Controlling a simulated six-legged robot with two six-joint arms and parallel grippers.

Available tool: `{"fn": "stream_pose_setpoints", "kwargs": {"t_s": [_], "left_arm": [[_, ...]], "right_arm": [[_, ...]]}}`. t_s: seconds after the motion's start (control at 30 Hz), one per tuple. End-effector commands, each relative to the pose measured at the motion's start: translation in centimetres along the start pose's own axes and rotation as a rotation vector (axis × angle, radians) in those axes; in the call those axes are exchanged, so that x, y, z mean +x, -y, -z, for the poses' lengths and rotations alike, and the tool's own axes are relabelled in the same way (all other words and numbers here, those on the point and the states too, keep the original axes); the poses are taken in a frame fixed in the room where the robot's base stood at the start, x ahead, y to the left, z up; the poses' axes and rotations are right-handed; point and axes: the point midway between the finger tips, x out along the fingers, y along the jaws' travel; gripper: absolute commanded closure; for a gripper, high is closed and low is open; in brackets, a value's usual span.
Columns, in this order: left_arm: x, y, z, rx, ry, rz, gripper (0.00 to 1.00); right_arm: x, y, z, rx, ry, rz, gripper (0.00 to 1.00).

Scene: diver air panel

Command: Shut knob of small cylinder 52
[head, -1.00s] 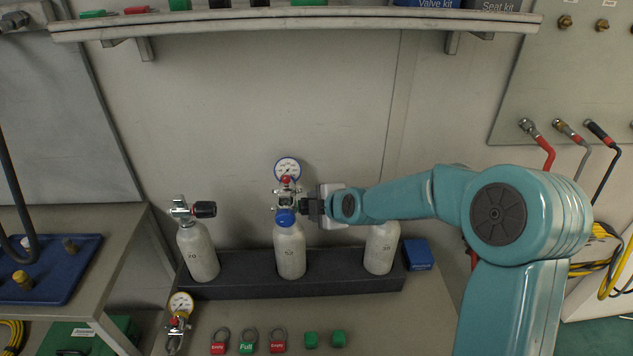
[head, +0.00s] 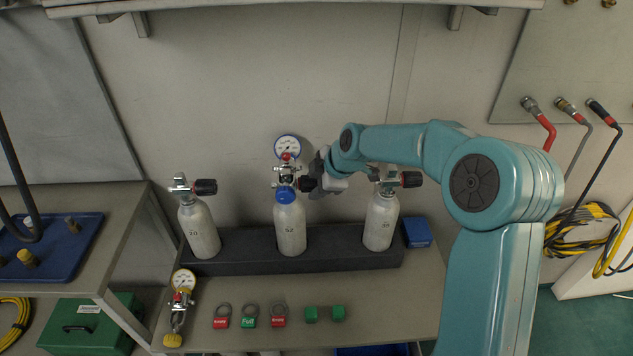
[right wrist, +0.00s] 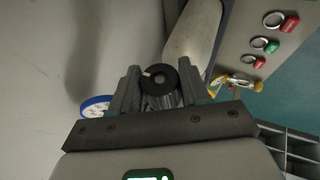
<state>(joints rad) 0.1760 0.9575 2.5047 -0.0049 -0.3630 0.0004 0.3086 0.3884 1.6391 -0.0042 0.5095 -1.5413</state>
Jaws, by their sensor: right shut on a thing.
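Small cylinder 52 (head: 290,228) stands upright in the middle of the dark rack. A pressure gauge (head: 288,148) with a blue rim and a red part sits on its valve, with a blue ring at its neck. Its black knob (head: 307,184) points right. My right gripper (head: 316,181) comes from the right and is shut on that knob. In the right wrist view the round knob (right wrist: 158,79) sits between the two fingers, beside the pale cylinder body (right wrist: 195,35). My left gripper is not in view.
Cylinder 20 (head: 198,228) and another cylinder (head: 381,220) stand in the rack (head: 240,258) on either side, with black knobs pointing right. A loose gauge (head: 183,281), red and green tags and green blocks lie on the bench in front. A shelf (head: 300,4) runs above.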

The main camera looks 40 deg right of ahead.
Motion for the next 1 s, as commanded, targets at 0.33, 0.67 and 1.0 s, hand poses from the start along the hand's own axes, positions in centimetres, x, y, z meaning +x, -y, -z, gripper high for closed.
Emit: {"fn": "stream_pose_setpoints", "kwargs": {"t_s": [0.33, 0.67, 1.0], "left_arm": [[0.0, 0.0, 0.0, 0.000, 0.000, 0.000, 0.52], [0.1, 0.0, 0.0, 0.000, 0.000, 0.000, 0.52], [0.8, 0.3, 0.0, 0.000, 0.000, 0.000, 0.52]], "right_arm": [[0.1, 0.1, 0.0, 0.000, 0.000, 0.002, 0.32], [-0.6, 0.0, 0.0, -0.001, 0.000, -0.001, 0.32], [-8.7, 0.0, 0.0, 0.000, 0.000, -0.006, 0.32]]}}
